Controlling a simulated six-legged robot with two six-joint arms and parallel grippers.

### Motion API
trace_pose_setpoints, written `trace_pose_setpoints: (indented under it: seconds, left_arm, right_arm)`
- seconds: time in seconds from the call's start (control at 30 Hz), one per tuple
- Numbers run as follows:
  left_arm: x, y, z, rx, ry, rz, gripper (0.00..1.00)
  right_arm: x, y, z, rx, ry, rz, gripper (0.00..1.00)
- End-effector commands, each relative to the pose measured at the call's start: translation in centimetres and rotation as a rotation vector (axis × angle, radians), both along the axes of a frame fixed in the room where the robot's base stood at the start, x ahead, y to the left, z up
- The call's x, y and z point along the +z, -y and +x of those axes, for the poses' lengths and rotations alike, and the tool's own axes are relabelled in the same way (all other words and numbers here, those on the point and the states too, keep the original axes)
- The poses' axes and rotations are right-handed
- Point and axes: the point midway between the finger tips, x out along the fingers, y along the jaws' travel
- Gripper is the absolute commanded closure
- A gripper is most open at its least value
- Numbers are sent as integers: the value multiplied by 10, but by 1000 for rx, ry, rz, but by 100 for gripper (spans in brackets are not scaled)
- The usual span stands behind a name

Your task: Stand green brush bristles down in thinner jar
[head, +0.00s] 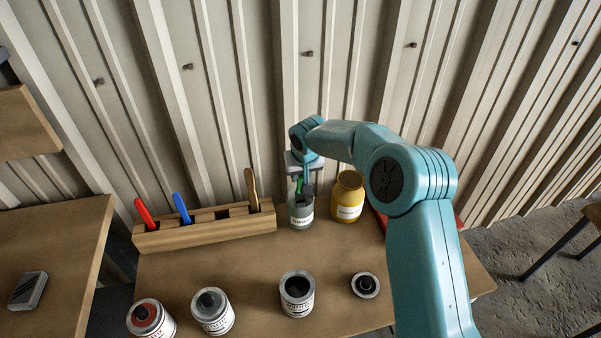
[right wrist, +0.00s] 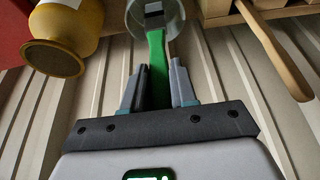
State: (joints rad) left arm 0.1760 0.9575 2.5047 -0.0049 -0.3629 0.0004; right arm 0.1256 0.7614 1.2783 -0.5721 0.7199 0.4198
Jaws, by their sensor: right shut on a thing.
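My right gripper (head: 302,184) is shut on the green brush (right wrist: 157,62) by its handle. The brush points down, and its dark lower end overlaps the thinner jar (head: 301,214), a grey-green glass jar with a white label. The jar's round outline also shows at the top of the right wrist view (right wrist: 170,30). The brush's lower end appears within the jar's outline. I cannot tell how deep it sits or whether the bristles touch the bottom. My left gripper is not in view.
A yellow jar (head: 348,197) stands right beside the thinner jar. A wooden rack (head: 205,234) at left holds red, blue and wooden-handled brushes. Several tins, including an open dark one (head: 297,292), and a round lid (head: 365,285) lie at the front. A corrugated wall stands close behind.

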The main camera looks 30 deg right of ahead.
Motion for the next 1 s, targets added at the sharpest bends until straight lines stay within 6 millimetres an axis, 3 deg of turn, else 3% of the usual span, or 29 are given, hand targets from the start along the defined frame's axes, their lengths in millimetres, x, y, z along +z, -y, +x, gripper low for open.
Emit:
trace_pose_setpoints:
  seconds: [0.13, 0.47, 0.5, 0.57, 0.6, 0.87, 1.0]
  left_arm:
    - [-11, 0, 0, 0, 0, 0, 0]
    - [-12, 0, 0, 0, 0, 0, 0]
    - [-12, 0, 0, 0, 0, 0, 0]
    - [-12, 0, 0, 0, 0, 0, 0]
    - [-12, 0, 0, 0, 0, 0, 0]
    - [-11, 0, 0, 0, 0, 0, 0]
    - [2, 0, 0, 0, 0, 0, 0]
  right_arm:
    - [-12, 0, 0, 0, 0, 0, 100]
    - [-13, 0, 0, 0, 0, 0, 100]
    - [-13, 0, 0, 0, 0, 0, 66]
    - [-13, 0, 0, 0, 0, 0, 47]
    - [-13, 0, 0, 0, 0, 0, 43]
    - [-12, 0, 0, 0, 0, 0, 43]
    - [2, 0, 0, 0, 0, 0, 43]
